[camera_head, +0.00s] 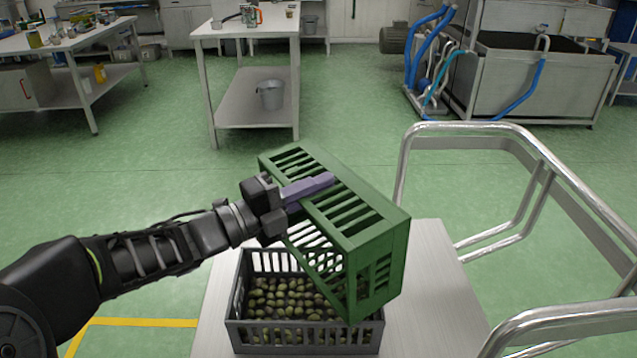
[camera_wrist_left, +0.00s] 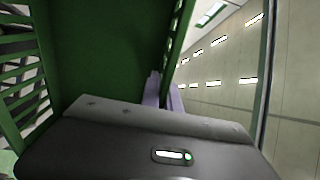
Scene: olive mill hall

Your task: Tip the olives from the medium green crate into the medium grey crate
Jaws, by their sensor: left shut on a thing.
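The green crate (camera_head: 375,218) is tilted steeply above the grey crate, its slatted side facing up. My left gripper (camera_head: 308,188) is shut on a wall of the green crate, which also fills the left of the left wrist view (camera_wrist_left: 95,50). The grey crate (camera_head: 300,340) stands upright on a pale table, below the green crate. Many olives (camera_head: 285,302) lie in the grey crate. The green crate's lower end hides part of the grey crate's right side. Whether olives remain inside the green crate cannot be seen. My right gripper is not in view.
The pale table top (camera_head: 435,290) is bare to the right of the grey crate. A metal tube frame (camera_head: 480,128) stands at the right. Steel tables (camera_head: 240,32) stand further back, with a bucket (camera_head: 270,95) on a lower shelf. Green floor lies open between.

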